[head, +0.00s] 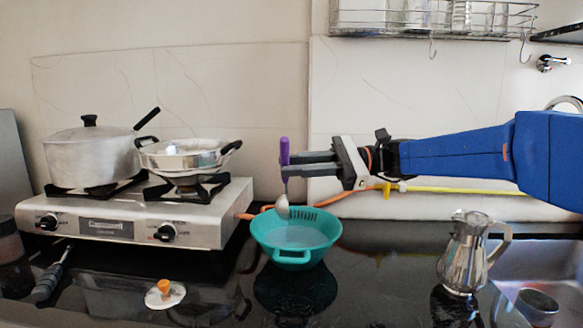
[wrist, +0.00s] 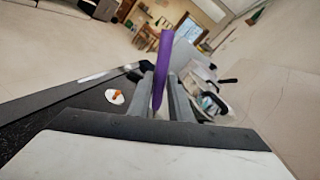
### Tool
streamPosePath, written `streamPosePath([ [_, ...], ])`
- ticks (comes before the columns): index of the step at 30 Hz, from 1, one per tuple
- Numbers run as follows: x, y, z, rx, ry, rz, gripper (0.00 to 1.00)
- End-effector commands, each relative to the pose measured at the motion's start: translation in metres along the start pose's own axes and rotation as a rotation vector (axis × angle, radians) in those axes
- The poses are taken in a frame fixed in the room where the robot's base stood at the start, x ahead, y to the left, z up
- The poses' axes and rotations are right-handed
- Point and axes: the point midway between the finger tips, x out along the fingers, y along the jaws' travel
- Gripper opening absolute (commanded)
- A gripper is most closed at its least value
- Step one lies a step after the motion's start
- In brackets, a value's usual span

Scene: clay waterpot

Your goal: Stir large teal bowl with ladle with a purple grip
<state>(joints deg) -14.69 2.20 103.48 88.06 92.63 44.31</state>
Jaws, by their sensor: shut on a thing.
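The large teal bowl (head: 293,257) sits on the dark counter to the right of the stove, and something pale fills its inside. The ladle with a purple grip (head: 284,152) hangs upright from my gripper (head: 286,162), its silver head at the bowl's upper edge in the head view. I cannot tell whether the head touches the contents. My gripper is shut on the purple grip, which also rises between the fingers in the wrist view (wrist: 163,65). The bowl does not show clearly in the wrist view.
A gas stove (head: 140,215) holds a lidded pot (head: 90,158) and a silver pan (head: 186,155) on the left. A metal pitcher (head: 466,255) and a small cup (head: 537,306) stand at the right. A white lid with an orange knob (head: 165,295) lies in front. A wire rack (head: 435,20) hangs above.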

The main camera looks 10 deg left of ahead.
Motion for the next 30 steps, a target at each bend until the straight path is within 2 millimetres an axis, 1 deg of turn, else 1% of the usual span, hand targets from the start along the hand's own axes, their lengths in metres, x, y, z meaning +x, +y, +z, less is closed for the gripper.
streamPosePath([
  [18, -0.025, 0.001, -0.005, 0.004, -0.130, -0.078, 0.00],
  [30, -0.036, 0.002, -0.006, 0.003, -0.192, -0.114, 0.00],
])
